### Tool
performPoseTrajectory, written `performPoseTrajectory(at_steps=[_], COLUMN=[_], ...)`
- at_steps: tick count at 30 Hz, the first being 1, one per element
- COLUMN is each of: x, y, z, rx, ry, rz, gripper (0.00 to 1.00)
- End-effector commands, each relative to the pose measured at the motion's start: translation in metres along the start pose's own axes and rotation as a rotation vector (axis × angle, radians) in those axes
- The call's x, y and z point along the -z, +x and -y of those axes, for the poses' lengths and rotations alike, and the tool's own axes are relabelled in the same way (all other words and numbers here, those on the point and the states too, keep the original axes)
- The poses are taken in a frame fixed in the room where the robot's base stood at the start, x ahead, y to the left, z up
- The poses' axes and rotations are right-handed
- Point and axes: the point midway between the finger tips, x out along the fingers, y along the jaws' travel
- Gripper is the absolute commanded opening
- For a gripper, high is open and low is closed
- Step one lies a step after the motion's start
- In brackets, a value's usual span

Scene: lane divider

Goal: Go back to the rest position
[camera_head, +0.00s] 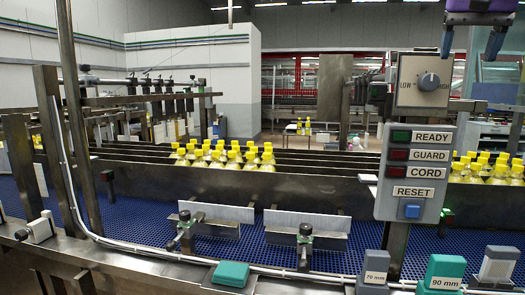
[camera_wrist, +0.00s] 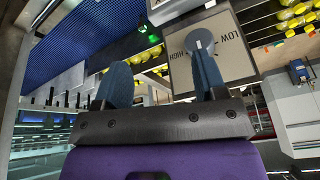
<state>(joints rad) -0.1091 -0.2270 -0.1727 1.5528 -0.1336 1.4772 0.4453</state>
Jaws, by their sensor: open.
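My gripper (camera_head: 470,42) hangs at the top right corner of the head view, a purple body with two blue fingers spread apart. It is open and holds nothing visible. The wrist view also shows the gripper (camera_wrist: 162,72), with an empty gap between its fingers. It is above and to the right of a grey dial box (camera_head: 423,80) marked LOW and HIGH. In the wrist view, the dial knob (camera_wrist: 198,42) appears beside and behind the right fingertip; I cannot tell whether they touch.
Below the dial is a panel (camera_head: 415,172) with READY, GUARD and CORD lamps and a blue RESET button (camera_head: 412,210). Yellow-capped bottles (camera_head: 225,155) stand between metal lane rails. Blocks marked 70 mm (camera_head: 375,268) and 90 mm (camera_head: 443,272) sit at the front edge.

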Motion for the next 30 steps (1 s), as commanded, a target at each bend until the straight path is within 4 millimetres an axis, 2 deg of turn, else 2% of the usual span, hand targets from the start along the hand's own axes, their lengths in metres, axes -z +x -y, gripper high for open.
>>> performPoseTrajectory(at_steps=[1,8,12,18,21,24,30], x=[-0.019,-0.105,-0.162,-0.233,-0.255,-0.267,-0.271], y=[0.009,0.063,0.102,0.155,0.174,0.184,0.188], z=[-0.005,-0.018,-0.027,-0.041,-0.046,-0.049,-0.050], rx=[0.016,0.089,0.120,0.144,0.147,0.148,0.149], ry=[-0.037,-0.214,-0.315,-0.429,-0.465,-0.485,-0.492], rz=[0.000,-0.025,-0.047,-0.081,-0.091,-0.098,-0.101], gripper=[0.65,0.65,0.65,0.65,0.65,0.65,0.65])
